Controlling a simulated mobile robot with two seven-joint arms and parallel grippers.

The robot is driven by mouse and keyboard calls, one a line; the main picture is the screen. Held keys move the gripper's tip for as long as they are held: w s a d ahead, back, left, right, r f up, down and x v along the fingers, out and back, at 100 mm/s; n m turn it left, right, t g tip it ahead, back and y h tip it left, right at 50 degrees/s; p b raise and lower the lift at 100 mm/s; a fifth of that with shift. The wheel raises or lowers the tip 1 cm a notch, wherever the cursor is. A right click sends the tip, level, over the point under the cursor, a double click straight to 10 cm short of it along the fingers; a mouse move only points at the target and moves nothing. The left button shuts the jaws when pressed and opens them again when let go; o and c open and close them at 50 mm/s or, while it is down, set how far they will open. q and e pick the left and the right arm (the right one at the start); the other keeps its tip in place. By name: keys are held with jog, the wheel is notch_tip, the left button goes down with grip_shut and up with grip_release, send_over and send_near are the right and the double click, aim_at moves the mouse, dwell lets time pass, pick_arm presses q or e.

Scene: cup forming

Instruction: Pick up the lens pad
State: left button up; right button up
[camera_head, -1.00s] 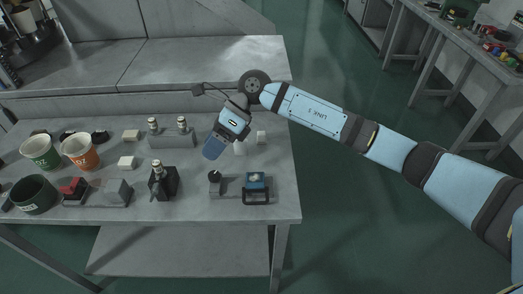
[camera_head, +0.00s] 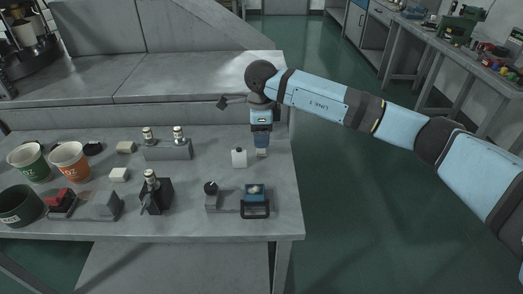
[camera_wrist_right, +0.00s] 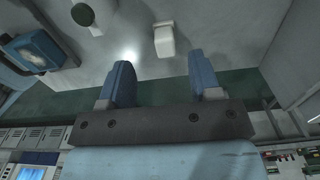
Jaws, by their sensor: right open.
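A small pale block (camera_head: 261,153), which I take to be the lens pad, stands on the grey table near its right side. In the right wrist view the white block (camera_wrist_right: 165,40) shows above and between the two blue fingers, apart from them. My right gripper (camera_head: 261,143) points down over the block in the head view and partly covers it. In the wrist view the right gripper (camera_wrist_right: 161,85) has its fingers spread with nothing between them. My left gripper is not in view.
A grey fixture with a blue part (camera_head: 254,191) is nearer the front edge. Several cups, blocks and holders fill the left half. A raised grey ledge (camera_head: 190,80) runs along the back.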

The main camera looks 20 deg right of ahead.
jog(key=shift+w+d+f, duration=0.1)
jog(key=shift+w+f, duration=0.05)
jog(key=shift+f, duration=1.2)
jog(key=shift+w+d+f, duration=0.1)
jog(key=shift+w+f, duration=0.05)
jog(key=shift+f, duration=1.2)
jog(key=c, duration=1)
jog(key=shift+r, duration=0.1)
notch_tip(320, 180, up, 20)
jog(key=p, duration=0.1)
jog(key=shift+o, duration=0.4)
